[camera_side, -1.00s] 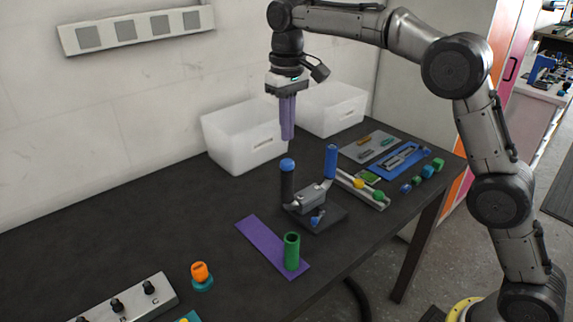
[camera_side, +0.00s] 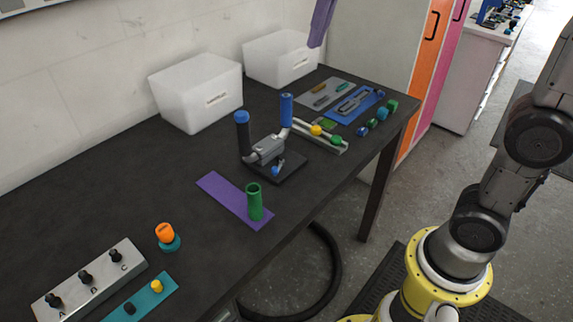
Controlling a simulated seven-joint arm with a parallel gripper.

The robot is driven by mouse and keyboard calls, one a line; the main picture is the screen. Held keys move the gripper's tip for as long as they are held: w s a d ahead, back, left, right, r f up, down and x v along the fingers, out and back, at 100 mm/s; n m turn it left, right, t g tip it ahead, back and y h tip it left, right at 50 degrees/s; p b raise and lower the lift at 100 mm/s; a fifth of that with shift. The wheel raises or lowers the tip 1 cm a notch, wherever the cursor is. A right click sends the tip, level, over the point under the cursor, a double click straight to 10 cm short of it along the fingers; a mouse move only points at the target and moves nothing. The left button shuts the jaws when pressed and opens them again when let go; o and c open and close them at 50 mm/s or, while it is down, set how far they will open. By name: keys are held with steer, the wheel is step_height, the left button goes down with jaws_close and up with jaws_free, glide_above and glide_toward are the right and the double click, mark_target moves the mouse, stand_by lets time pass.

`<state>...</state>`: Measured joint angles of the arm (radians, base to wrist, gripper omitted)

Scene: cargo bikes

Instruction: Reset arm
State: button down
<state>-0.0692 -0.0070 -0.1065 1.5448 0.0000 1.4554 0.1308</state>
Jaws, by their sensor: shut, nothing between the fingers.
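My gripper (camera_side: 321,22) shows only as purple fingers at the top edge, above the back right of the table. The fingers are shut with nothing between them. The gripper body and wrist are cut off by the top of the picture. The fingers are apart from everything on the table. My lower arm stands at the right, beside the table.
The dark table (camera_side: 120,212) carries two white bins (camera_side: 196,92) at the wall. A handlebar fixture (camera_side: 268,150) with upright grips stands mid-table. A green cylinder (camera_side: 255,202) stands on a purple strip (camera_side: 222,192). An orange-topped piece (camera_side: 166,234) and a knob panel (camera_side: 90,282) are front left.

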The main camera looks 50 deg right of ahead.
steer(key=s+d+f+t, duration=0.2)
steer(key=s+f, duration=0.2)
steer(key=s, duration=0.8)
steer(key=s+f, duration=0.6)
steer(key=f, duration=0.5)
steer(key=shift+d+f+n+t, duration=0.2)
steer(key=shift+f+n+t, duration=0.1)
steer(key=shift+n, duration=0.1)
